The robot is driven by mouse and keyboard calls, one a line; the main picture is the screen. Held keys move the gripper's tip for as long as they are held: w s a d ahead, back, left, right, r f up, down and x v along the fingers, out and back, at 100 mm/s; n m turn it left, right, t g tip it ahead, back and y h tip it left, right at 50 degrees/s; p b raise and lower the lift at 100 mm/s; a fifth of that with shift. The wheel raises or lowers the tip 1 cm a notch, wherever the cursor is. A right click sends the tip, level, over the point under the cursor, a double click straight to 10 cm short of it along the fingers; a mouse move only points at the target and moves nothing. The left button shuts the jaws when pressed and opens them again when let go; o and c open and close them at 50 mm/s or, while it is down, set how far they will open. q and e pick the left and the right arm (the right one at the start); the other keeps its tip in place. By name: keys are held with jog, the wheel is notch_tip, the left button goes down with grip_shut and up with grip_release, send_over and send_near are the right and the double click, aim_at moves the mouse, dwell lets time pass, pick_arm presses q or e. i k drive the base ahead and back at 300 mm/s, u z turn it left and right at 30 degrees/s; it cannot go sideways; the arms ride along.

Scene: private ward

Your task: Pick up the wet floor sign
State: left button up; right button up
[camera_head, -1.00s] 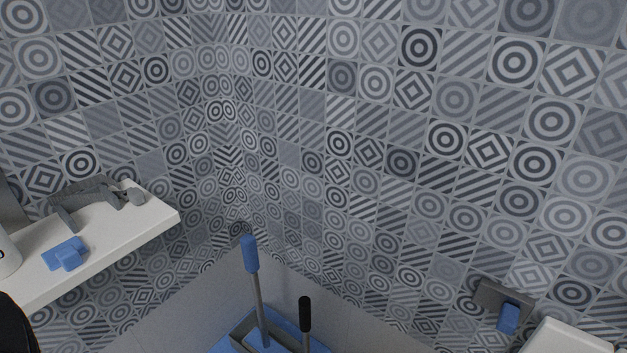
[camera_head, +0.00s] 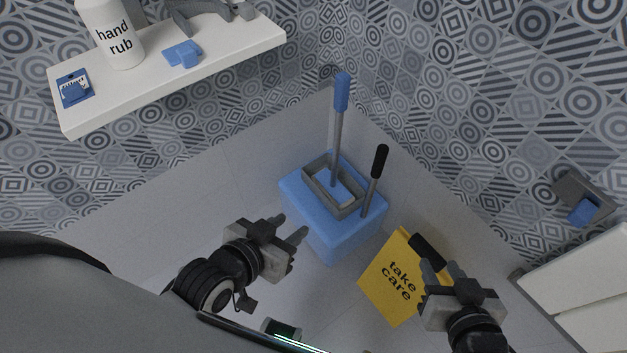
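The yellow wet floor sign (camera_head: 379,281), printed "take care", is at the lower right on the grey floor. A short black handle (camera_head: 424,246) shows at its upper right edge. My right gripper (camera_head: 440,268) is open, fingers pointing up the picture toward the handle. It overlaps the sign's right side in the view, and I cannot tell whether it touches. My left gripper (camera_head: 292,226) is open and empty, left of the sign and in front of the blue bucket. Part of the sign's right side is hidden behind my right gripper.
A blue mop bucket (camera_head: 335,230) with a blue-topped mop handle (camera_head: 342,95) and a black-topped handle (camera_head: 379,160) stands just beyond the sign. A white shelf (camera_head: 190,72) with a hand rub bottle (camera_head: 112,35) is upper left. A white fixture (camera_head: 585,285) is at right.

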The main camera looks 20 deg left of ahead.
aim_at(393, 281)
jog(key=k, duration=1.4)
jog(key=z, duration=1.05)
jog(key=i, duration=0.5)
jog(key=u, duration=0.05)
